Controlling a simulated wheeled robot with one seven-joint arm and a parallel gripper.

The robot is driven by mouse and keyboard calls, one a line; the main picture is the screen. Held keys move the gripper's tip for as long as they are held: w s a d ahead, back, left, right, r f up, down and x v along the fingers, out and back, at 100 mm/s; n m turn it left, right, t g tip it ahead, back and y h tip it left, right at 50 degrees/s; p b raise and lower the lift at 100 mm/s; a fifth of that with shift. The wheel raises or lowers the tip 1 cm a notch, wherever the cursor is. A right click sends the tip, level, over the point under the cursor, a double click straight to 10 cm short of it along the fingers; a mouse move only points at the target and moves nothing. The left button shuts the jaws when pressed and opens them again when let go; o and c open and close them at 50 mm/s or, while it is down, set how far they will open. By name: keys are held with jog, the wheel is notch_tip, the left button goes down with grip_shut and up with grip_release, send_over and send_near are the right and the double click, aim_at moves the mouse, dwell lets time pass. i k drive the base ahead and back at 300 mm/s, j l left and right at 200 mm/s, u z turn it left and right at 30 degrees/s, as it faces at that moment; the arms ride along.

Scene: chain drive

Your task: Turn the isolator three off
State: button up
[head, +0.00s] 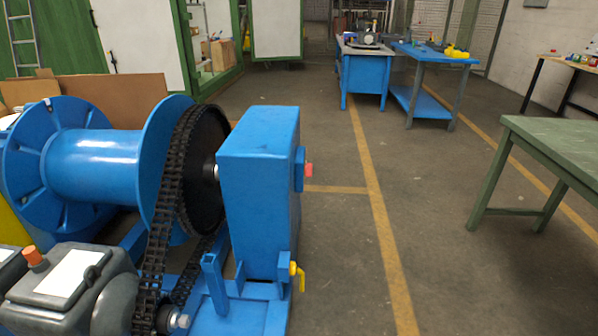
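A tall blue housing (258,190) stands in the middle of the head view, beside the chain drive. A red knob (309,169) on a blue mount sticks out of its right side. A yellow lever (298,275) sits low on the same side, near the base. I cannot read any label, so I cannot tell which part, if any, is isolator three. The face of the red knob is turned away from me. My gripper is not in view.
A black chain (163,209) runs beside a blue drum (93,165) and down to a grey motor (72,287) at lower left. A green table (556,136) stands at right. Blue workbenches (363,78) stand at the back. The floor between is clear.

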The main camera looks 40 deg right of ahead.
aim_at(308, 171)
jog(key=l+z, duration=0.15)
jog(key=l, duration=0.25)
jog(key=i+l+z, duration=0.2)
jog(key=l, duration=0.2)
jog(key=l+z, duration=0.15)
jog(key=l, duration=0.3)
jog(key=i+z, duration=0.3)
jog(key=i, duration=0.3)
jog(key=i+j+z, duration=0.1)
jog(key=i+z, duration=0.15)
jog(key=i, duration=0.35)
jog(key=i+j+z, duration=0.3)
jog(key=i, duration=0.3)
jog(key=l, duration=0.1)
